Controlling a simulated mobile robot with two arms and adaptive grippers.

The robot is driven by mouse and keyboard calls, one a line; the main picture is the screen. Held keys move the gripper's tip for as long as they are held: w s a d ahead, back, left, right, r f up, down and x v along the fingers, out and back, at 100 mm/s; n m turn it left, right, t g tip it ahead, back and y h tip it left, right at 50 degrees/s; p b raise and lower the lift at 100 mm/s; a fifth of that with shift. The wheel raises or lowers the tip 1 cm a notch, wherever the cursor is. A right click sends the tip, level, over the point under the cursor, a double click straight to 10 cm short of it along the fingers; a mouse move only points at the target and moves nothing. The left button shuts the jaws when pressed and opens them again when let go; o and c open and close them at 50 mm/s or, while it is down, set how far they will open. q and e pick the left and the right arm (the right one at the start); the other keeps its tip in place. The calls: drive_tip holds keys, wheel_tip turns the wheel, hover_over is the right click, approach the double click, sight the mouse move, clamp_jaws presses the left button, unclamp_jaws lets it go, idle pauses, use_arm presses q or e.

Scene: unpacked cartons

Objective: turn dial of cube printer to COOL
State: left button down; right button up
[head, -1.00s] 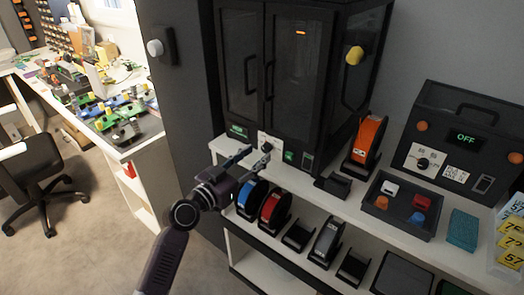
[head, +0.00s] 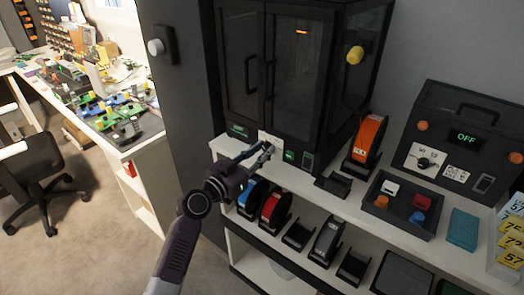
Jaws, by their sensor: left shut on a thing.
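A tall black printer cabinet (head: 295,75) with two glass doors stands on the white shelf. A white dial panel (head: 269,138) is low on its front, between a small green display (head: 238,130) and a green button (head: 290,155). My left gripper (head: 264,152) is at this panel, its fingers shut on the dial, which they mostly hide. The dial's setting is too small and covered to read. My right gripper is not in view.
A smaller black box with a dial (head: 424,162) and an OFF display (head: 467,138) stands at the right. An orange spool (head: 367,140) and a dark tray (head: 383,213) stand on the shelf top. Blue (head: 250,197) and red (head: 275,209) spools stand below.

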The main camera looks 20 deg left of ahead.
use_arm(q)
drive_tip(key=shift+n, duration=0.4)
drive_tip(key=n, duration=0.3)
drive_tip(key=shift+n, duration=0.3)
drive_tip(key=shift+a+n+p, duration=0.1)
drive_tip(key=shift+n+p, duration=0.5)
drive_tip(key=shift+n, duration=1.6)
drive_tip(key=c, duration=1.7)
unclamp_jaws()
drive_tip(key=shift+v, duration=6)
